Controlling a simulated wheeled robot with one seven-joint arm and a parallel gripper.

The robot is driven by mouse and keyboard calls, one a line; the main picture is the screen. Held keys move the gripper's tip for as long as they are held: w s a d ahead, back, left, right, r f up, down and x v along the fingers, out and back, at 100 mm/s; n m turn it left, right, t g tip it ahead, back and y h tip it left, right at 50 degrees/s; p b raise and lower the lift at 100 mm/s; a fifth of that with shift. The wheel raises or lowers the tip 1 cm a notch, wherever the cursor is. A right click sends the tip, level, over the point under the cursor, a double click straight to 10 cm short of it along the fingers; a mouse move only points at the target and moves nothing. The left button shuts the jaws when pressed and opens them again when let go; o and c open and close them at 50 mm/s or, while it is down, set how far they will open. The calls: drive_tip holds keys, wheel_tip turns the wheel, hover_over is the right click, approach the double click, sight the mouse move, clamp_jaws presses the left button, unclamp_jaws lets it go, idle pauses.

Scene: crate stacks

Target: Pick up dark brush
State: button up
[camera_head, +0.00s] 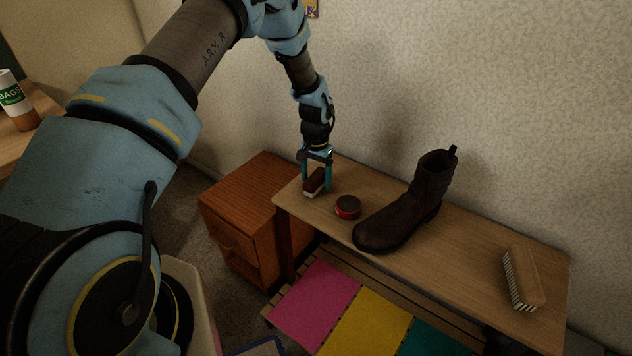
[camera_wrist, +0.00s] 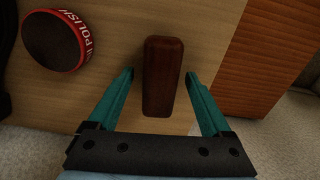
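The dark brush (camera_head: 314,182) has a dark brown back and a pale underside. It lies near the left end of the wooden bench top (camera_head: 460,231). In the wrist view the dark brush (camera_wrist: 162,76) shows from above as a long brown block. My gripper (camera_head: 316,182) is open and points down over it. In the wrist view the two teal fingers of my gripper (camera_wrist: 159,82) stand on either side of the brush, with a visible gap on each side.
A round polish tin (camera_head: 348,207) with a red side label sits right of the brush. A dark brown boot (camera_head: 411,203) stands beyond it. A tan-backed brush (camera_head: 524,277) lies at the right end. A wooden cabinet (camera_head: 247,212) stands left of the bench; coloured panels lie below.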

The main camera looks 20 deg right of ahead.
sight(316, 176)
clamp_jaws()
idle(0.5)
drive_tip(key=shift+r, duration=0.1)
wheel_tip(316, 176, up, 10)
drive_tip(key=shift+f+b, duration=0.1)
drive_tip(key=shift+b, duration=0.8)
